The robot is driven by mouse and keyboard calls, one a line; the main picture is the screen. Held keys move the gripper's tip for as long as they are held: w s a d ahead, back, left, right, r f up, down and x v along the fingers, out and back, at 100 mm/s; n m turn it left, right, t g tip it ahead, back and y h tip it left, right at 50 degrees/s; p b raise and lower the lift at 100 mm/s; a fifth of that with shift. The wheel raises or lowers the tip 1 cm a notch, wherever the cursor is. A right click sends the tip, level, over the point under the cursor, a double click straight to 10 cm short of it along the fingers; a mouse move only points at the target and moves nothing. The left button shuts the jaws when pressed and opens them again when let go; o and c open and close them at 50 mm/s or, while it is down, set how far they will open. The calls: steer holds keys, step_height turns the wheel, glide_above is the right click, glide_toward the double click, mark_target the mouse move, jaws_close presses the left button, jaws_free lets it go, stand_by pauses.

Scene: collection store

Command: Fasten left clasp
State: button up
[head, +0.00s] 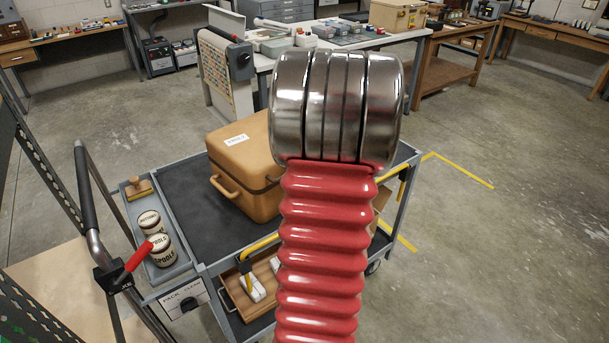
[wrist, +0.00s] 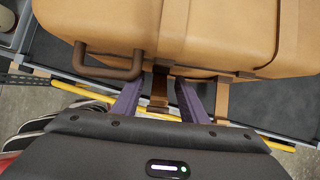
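A tan case (head: 238,172) with a white label on top sits on the dark top shelf of a cart. In the wrist view the case (wrist: 190,35) fills the top, with a brown handle (wrist: 108,72) at left. Two brown clasps hang at its near side: the left clasp (wrist: 158,96) and the right clasp (wrist: 222,100). My gripper (wrist: 157,92) is open, its two purple fingers on either side of the left clasp with gaps visible beside it. In the head view my red and metal arm hides the gripper and clasps.
The grey cart (head: 204,268) has a yellow rail (head: 262,244) along its near edge, also below the fingers in the wrist view (wrist: 75,89). Two labelled tins (head: 160,250) and a brush (head: 139,188) stand in its left tray. A lower wooden tray (head: 240,298) holds white items.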

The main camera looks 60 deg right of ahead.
steer(key=shift+r, duration=0.1)
steer(key=v, duration=1.3)
steer(key=shift+r, duration=0.2)
steer(key=shift+a, duration=0.1)
steer(key=w+a+r+n, duration=0.1)
steer(key=w+a+n, duration=0.3)
steer(key=a+n, duration=0.3)
steer(key=w+a+n+g+y, duration=0.1)
steer(key=w+a+n, duration=0.35)
steer(key=a, duration=0.55)
steer(key=w+a+r+n, duration=0.1)
steer(key=w+a+n, duration=0.2)
steer(key=a+n, duration=0.45)
steer(key=s+a+f+n, duration=0.1)
steer(key=s+a+n, duration=0.2)
steer(key=a+n, duration=0.7)
steer(key=s+a+f+n+t, duration=0.1)
steer(key=s+a+n, duration=0.1)
steer(key=a+n, duration=0.8)
steer(key=a, duration=0.4)
steer(key=shift+s+n+y, duration=0.3)
steer(key=shift+s, duration=0.1)
